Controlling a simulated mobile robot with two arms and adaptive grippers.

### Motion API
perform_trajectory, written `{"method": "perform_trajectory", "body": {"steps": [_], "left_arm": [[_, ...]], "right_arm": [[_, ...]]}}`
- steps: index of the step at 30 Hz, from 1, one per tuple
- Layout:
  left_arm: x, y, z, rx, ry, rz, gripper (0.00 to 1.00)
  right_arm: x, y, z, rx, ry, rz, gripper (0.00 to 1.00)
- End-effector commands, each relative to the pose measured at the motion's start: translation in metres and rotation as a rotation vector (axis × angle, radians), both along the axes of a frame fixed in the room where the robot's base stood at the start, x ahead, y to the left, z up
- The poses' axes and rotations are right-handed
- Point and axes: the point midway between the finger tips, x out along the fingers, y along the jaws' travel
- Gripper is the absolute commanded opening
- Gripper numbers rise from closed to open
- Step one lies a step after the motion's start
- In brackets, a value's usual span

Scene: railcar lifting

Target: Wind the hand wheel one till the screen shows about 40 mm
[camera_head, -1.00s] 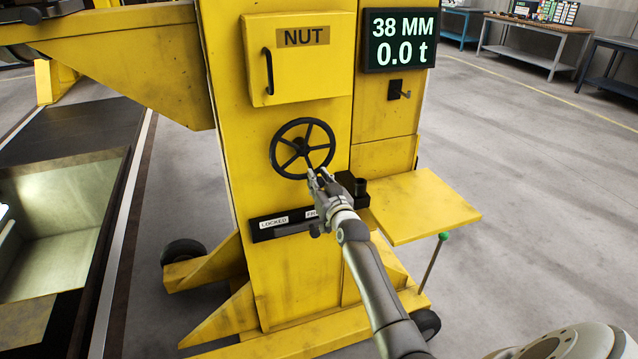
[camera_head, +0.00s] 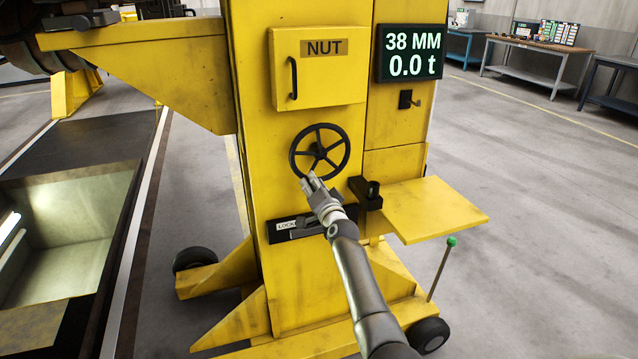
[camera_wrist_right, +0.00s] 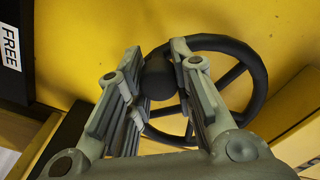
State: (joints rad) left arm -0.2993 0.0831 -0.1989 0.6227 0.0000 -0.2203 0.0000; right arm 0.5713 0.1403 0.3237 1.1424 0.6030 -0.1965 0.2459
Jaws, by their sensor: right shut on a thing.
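The black spoked hand wheel (camera_head: 342,143) is on the front of the yellow lifting jack. My right gripper (camera_head: 308,178) is at the lower left of its rim. In the right wrist view, the fingers (camera_wrist_right: 158,85) are shut around the wheel's dark round handle knob (camera_wrist_right: 160,76); the wheel rim (camera_wrist_right: 257,75) shows behind. The screen (camera_head: 412,53) at the upper right of the jack reads 38 MM and 0.0 t. My left gripper is not in view.
A NUT cabinet (camera_head: 330,80) is above the wheel. A label bar (camera_head: 282,228), partly hidden by my arm, and a black bracket (camera_head: 368,195) are below. A yellow shelf (camera_head: 430,208) juts out at right. An open pit (camera_head: 70,225) lies at left.

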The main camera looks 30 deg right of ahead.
Motion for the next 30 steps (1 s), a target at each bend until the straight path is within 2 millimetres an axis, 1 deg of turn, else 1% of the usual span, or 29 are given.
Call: {"method": "perform_trajectory", "body": {"steps": [1,5,15,21,30], "left_arm": [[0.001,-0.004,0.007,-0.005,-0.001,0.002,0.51],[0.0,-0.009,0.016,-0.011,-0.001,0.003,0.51],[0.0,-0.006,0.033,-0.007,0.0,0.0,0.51],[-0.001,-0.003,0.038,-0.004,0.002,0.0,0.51],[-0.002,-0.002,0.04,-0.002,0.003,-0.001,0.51]], "right_arm": [[0.001,0.005,0.006,0.049,-0.012,0.001,0.0],[0.003,0.012,0.012,0.164,-0.04,0.001,0.0],[0.006,0.025,0.025,0.403,-0.099,0.0,0.0],[0.007,0.028,0.03,0.484,-0.119,-0.001,0.0],[0.008,0.03,0.032,0.528,-0.13,0.0,0.0]]}}
